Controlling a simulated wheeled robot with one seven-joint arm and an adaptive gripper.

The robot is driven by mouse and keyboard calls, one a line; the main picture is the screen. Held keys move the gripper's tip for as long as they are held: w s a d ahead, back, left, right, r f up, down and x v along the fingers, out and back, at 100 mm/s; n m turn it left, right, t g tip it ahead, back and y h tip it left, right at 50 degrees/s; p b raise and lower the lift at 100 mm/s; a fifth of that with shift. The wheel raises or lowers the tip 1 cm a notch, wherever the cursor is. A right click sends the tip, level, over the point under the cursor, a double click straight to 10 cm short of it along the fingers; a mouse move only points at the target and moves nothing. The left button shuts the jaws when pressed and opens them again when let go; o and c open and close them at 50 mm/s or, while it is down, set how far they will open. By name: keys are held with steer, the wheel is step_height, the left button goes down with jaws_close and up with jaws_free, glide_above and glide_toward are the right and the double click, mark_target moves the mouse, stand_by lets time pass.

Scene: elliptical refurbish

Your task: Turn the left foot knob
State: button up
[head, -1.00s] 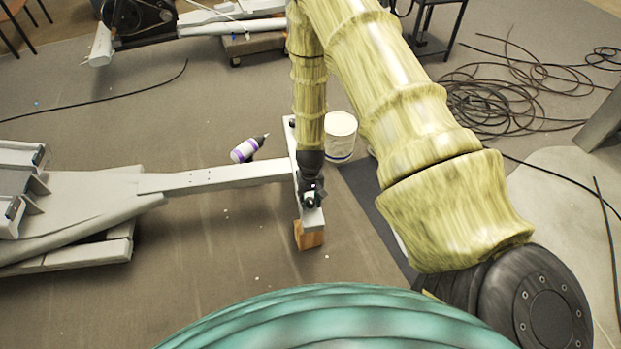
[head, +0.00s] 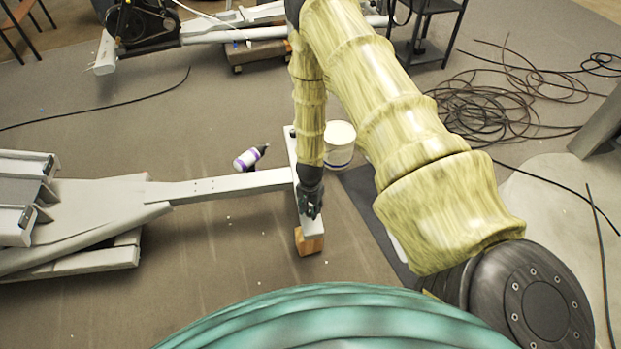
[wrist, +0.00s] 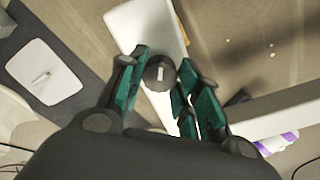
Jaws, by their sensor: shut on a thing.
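A dark round foot knob (wrist: 160,73) with a pale slot mark sits on the near end of the white crossbar (wrist: 145,25). My gripper (wrist: 160,76) has its green fingers on either side of this knob and is shut on it. In the head view my gripper (head: 311,210) points down onto the near end of the crossbar (head: 316,229), and the knob is hidden behind it. The far end of the crossbar is partly hidden by my arm.
A wooden block (head: 309,244) supports the crossbar's near end. A long grey beam (head: 225,186) joins the crossbar from the left. A purple-and-white bottle (head: 249,158) and a white bucket (head: 339,143) stand nearby. Coiled black cables (head: 490,105) lie at the right.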

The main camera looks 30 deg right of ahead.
steer(key=shift+s, duration=0.1)
stand_by(0.3)
steer(key=o, duration=1.1)
steer(key=shift+c, duration=0.2)
step_height(320, 180, up, 12)
stand_by(0.5)
